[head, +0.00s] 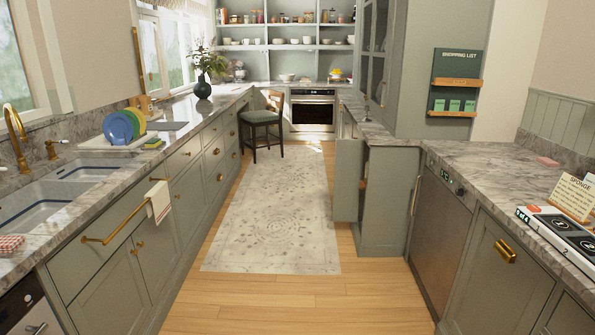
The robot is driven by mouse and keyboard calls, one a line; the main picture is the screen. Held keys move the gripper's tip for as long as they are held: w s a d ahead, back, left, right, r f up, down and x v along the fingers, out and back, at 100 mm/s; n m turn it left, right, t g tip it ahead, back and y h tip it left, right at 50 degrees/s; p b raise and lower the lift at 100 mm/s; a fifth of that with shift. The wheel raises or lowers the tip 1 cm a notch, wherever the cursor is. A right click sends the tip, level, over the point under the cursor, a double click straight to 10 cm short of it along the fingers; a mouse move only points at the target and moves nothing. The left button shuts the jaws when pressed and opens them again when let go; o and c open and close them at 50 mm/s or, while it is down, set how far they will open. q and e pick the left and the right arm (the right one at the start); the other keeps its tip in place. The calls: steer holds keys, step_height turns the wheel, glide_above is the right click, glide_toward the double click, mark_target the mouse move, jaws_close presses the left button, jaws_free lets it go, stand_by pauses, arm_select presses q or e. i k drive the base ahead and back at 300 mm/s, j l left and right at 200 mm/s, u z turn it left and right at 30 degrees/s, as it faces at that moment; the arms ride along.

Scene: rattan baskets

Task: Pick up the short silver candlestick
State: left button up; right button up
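I cannot make out a short silver candlestick for sure. A small slim upright item (366,108) stands on the right counter near the tall grey-green cabinet, but it is too small to tell what it is. Neither of my grippers shows in the head view.
A patterned rug (270,215) lies on the open wooden floor between two counter runs. A narrow cabinet (346,180) stands pulled out or open on the right. A stool (262,122) stands at the far end near the oven (313,112). The sink (60,195) is at left.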

mark_target(366, 119)
steer(key=i+z, duration=0.1)
steer(key=i, duration=3.25)
steer(key=i+z, duration=0.2)
steer(key=i, duration=0.35)
steer(key=i+j+z, duration=0.2)
steer(key=i, duration=0.35)
steer(key=i+j+z, duration=0.2)
steer(key=i, duration=0.35)
